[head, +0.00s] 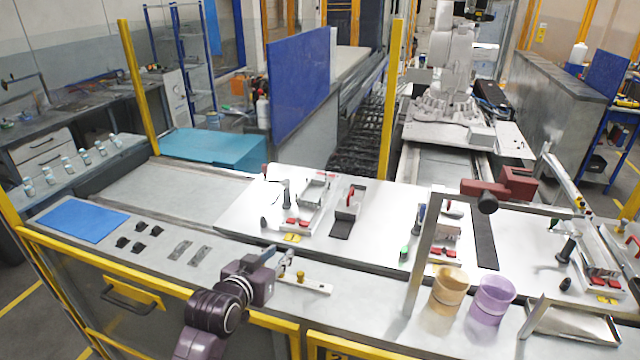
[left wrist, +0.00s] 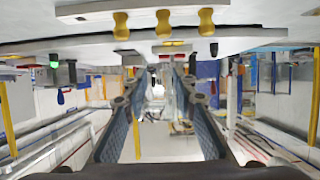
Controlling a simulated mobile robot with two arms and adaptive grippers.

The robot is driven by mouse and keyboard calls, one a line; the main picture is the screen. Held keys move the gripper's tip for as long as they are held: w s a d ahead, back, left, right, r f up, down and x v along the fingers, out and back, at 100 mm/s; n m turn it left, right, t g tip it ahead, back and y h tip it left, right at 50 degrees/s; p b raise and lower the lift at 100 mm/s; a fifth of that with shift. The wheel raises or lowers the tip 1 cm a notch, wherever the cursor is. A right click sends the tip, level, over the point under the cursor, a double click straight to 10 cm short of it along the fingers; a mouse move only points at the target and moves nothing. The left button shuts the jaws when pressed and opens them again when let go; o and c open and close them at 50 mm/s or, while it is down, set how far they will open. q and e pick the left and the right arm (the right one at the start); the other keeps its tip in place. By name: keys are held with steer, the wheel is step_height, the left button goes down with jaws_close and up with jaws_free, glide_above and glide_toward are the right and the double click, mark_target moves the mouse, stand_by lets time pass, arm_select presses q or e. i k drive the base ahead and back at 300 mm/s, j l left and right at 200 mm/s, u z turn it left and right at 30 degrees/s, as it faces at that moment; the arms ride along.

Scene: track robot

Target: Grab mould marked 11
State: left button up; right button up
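I cannot read a number 11 on anything, so I cannot tell which thing is the mould marked 11. My left gripper (head: 287,259) is low over the front of the grey bench, beside a pale bar with a yellow knob (head: 318,288). In the left wrist view its two fingers (left wrist: 160,88) are spread, with nothing between them. That view is upside down and shows a pale bar with yellow knobs (left wrist: 163,23) at the top, apart from the fingers. Two grey plates (head: 189,252) lie left of the gripper. My right gripper is not seen.
A blue mat (head: 82,222) and several small black parts (head: 138,239) lie at the left. White fixture plates (head: 385,215) with clamps stand behind the gripper. A grey frame (head: 421,262), a yellow cup (head: 447,290) and a purple cup (head: 491,299) stand at the right.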

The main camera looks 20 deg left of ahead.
mark_target(311, 197)
steer(key=i, duration=0.85)
